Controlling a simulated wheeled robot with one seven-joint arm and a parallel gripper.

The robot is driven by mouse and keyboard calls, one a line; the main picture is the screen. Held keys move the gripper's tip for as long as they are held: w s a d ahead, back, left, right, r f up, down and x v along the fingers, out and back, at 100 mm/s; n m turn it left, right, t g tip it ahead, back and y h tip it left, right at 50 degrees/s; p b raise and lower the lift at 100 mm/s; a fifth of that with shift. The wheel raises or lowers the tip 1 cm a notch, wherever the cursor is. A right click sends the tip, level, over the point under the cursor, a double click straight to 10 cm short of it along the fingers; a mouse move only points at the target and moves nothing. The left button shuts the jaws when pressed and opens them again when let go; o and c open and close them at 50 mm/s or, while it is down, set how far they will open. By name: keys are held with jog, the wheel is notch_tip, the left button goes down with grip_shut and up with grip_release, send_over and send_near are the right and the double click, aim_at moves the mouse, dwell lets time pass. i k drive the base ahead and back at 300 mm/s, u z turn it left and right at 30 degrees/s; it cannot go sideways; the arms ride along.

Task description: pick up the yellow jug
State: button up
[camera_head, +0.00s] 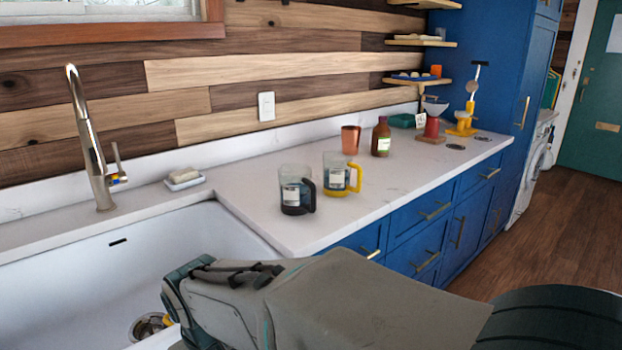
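The yellow jug (333,174) is a clear glass jug with a yellow handle and base and a pale label. It stands upright on the white counter, its handle to the right. A similar jug with a black handle and base (294,191) stands just in front and to the left, with a small gap between them. My grey arm crosses the bottom of the view, over the sink and in front of the counter, apart from both jugs. The fingers of my gripper are not visible.
Behind the jugs stand a copper cup (350,139) and a brown bottle (381,138). A pour-over stand (432,125) and a yellow device (464,122) are farther back. The white sink (150,265), a tall tap (90,140) and a soap dish (184,180) lie left. The counter (400,195) right of the jugs is clear.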

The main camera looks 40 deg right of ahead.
aim_at(337, 165)
jog(key=u, duration=0.8)
jog(key=i, duration=0.15)
jog(key=z, duration=2.35)
jog(key=k, duration=0.5)
jog(key=z, duration=1.5)
jog(key=i, duration=1)
jog(key=u, duration=1.85)
